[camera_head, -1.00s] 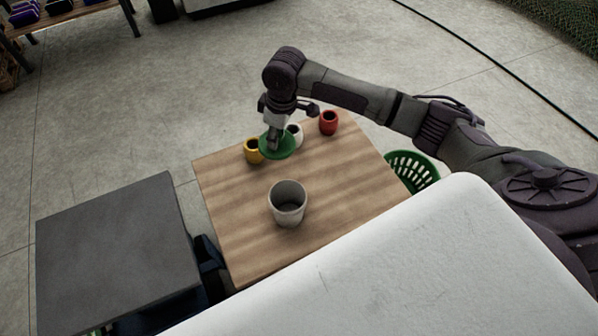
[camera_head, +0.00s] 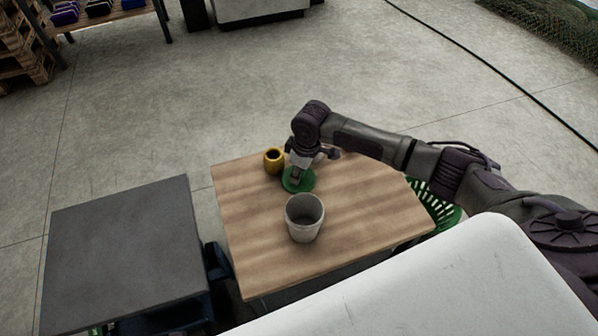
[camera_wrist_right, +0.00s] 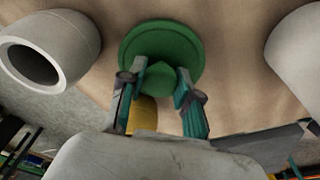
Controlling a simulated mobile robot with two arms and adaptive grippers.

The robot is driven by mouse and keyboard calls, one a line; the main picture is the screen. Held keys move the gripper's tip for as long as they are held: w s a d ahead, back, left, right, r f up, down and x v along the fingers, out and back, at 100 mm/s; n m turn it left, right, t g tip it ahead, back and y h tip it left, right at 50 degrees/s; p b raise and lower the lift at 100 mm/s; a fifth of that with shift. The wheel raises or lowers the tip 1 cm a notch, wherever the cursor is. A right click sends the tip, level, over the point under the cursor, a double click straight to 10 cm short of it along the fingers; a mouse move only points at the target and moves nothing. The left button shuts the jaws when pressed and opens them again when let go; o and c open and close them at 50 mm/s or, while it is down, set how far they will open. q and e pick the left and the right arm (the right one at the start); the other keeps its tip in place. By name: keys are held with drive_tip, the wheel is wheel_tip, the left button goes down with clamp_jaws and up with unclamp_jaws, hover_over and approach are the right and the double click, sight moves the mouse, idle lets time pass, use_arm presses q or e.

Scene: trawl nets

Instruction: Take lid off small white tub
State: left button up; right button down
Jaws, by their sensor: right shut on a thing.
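A whitish, open-topped tub (camera_head: 304,228) stands upright on the wooden table, with no lid on it. A round green lid (camera_head: 307,187) is just behind the tub in the head view. My right gripper (camera_head: 296,178) is shut on the lid from above. In the wrist view, the fingers (camera_wrist_right: 161,74) close around the lid's raised middle (camera_wrist_right: 160,55). I cannot tell whether the lid touches the tabletop. My left gripper is not in view.
A yellow pot (camera_head: 273,162) stands behind and left of the lid. The small white and red pots are hidden behind my right arm. The wooden table (camera_head: 250,245) is clear at its front left. A dark grey table (camera_head: 120,245) and a green basket (camera_head: 440,212) flank it.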

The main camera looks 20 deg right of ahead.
sight(305, 181)
drive_tip(key=shift+f, duration=0.1)
drive_tip(key=c, duration=0.8)
unclamp_jaws()
drive_tip(key=shift+r, duration=0.3)
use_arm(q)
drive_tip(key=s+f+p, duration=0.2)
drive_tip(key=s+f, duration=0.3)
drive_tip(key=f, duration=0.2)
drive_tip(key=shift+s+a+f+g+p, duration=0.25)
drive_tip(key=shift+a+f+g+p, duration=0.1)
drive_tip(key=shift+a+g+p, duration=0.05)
use_arm(e)
wheel_tip(305, 181, up, 12)
drive_tip(key=s+d, duration=0.1)
drive_tip(key=shift+s+f, duration=0.15)
drive_tip(key=shift+f, duration=0.1)
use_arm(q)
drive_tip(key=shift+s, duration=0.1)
use_arm(e)
drive_tip(key=shift+d, duration=0.1)
